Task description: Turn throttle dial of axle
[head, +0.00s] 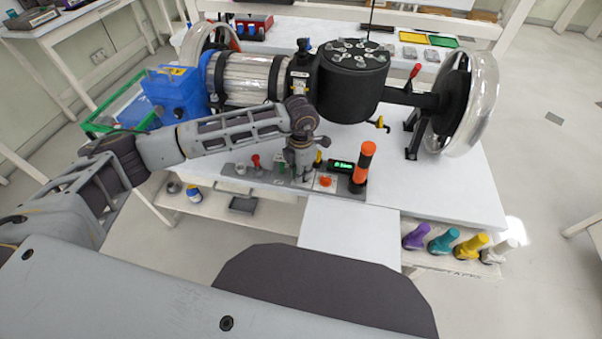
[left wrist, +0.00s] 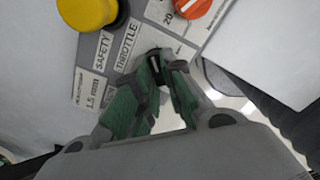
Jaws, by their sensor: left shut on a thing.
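The control panel (head: 335,192) is a grey and white strip along the table's front edge. In the left wrist view, the THROTTLE label (left wrist: 126,46) lies beside a small black dial (left wrist: 154,62). My left gripper (left wrist: 158,78) is shut on this dial, with its green-padded fingers covering most of it. In the head view my left gripper (head: 301,172) points down onto the panel, and the dial is hidden behind it. How far the dial is turned cannot be told. My right gripper is not in view.
A yellow button (left wrist: 87,12) and an orange dial (left wrist: 190,7) sit close by on the panel. A black and orange beacon (head: 363,165) stands upright at its right. The axle's black housing (head: 350,85) rises behind. The table at right (head: 440,190) is clear.

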